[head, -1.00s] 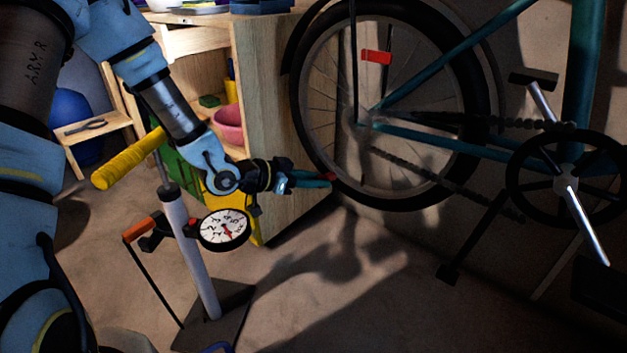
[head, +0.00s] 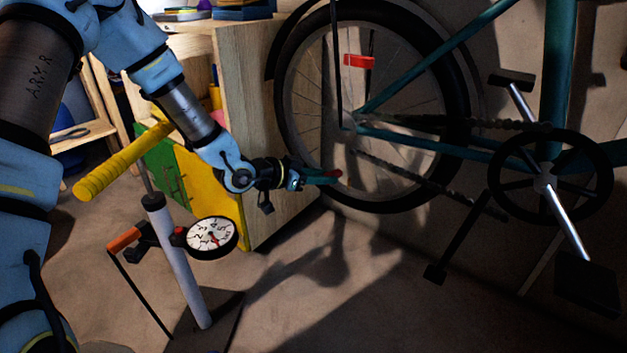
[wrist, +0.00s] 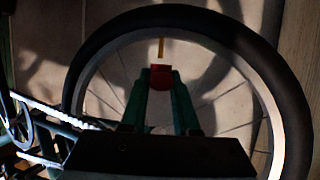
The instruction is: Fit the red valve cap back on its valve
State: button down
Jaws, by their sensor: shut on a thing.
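The red valve cap (wrist: 160,77) is between the fingertips of my gripper (wrist: 161,92) in the wrist view. My gripper is shut on it. Just beyond the cap, a thin brass-coloured valve (wrist: 161,48) points from the rim toward the cap; in this view the two are nearly in line, with a small gap seen between them. In the head view my gripper (head: 322,177) reaches over the lower left of the bicycle wheel (head: 385,205), and a bit of red shows at its tip.
A floor pump with a yellow handle (head: 122,163) and a round gauge (head: 211,238) stands below my arm. A wooden cabinet (head: 245,90) is left of the wheel. The bicycle's crank and chainring (head: 545,180) are at the right. Thin spokes surround my fingers.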

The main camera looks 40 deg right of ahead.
aim_at(349, 178)
jog(key=shift+s+d, duration=0.2)
jog(key=shift+d, duration=1.55)
jog(key=shift+s+d, duration=0.15)
jog(key=shift+d, duration=1.55)
jog(key=shift+f+b, duration=0.45)
jog(key=shift+f, duration=0.2)
jog(key=shift+f+b, duration=0.45)
jog(key=shift+f, duration=0.25)
jog(key=shift+f, duration=0.15)
jog(key=c, duration=0.6)
grip_release()
